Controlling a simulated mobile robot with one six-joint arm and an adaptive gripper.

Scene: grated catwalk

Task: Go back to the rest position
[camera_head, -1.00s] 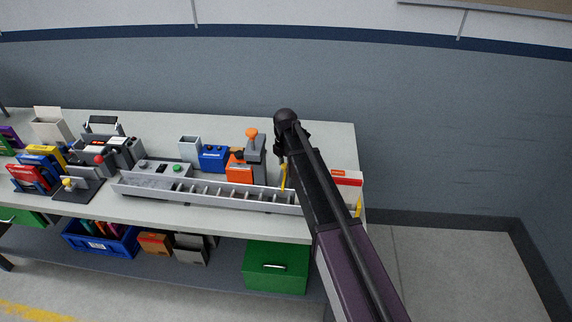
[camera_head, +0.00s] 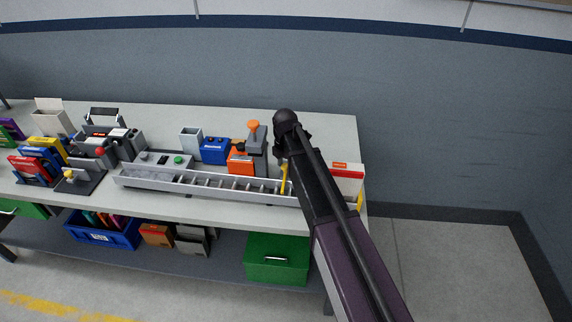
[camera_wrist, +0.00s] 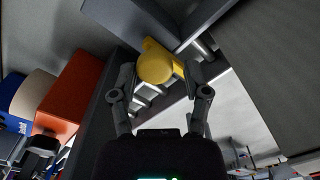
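My gripper (camera_wrist: 159,76) shows in the wrist view with its two fingers apart, one on each side of a yellow rounded piece (camera_wrist: 156,63). Gaps seem to show beside the piece, and I cannot tell whether either finger touches it. In the head view my gripper hangs over the right part of the bench, largely hidden by my own wrist. A narrow yellow piece (camera_head: 284,181) stands upright below it, at the right part of a long grey roller track (camera_head: 215,187).
The bench (camera_head: 320,128) holds an orange box (camera_head: 240,162), a blue box (camera_head: 214,150), a grey stand with an orange top (camera_head: 256,150) and a white-and-red box (camera_head: 347,178). A green bin (camera_head: 277,260) is on the lower shelf. Floor right of the bench is clear.

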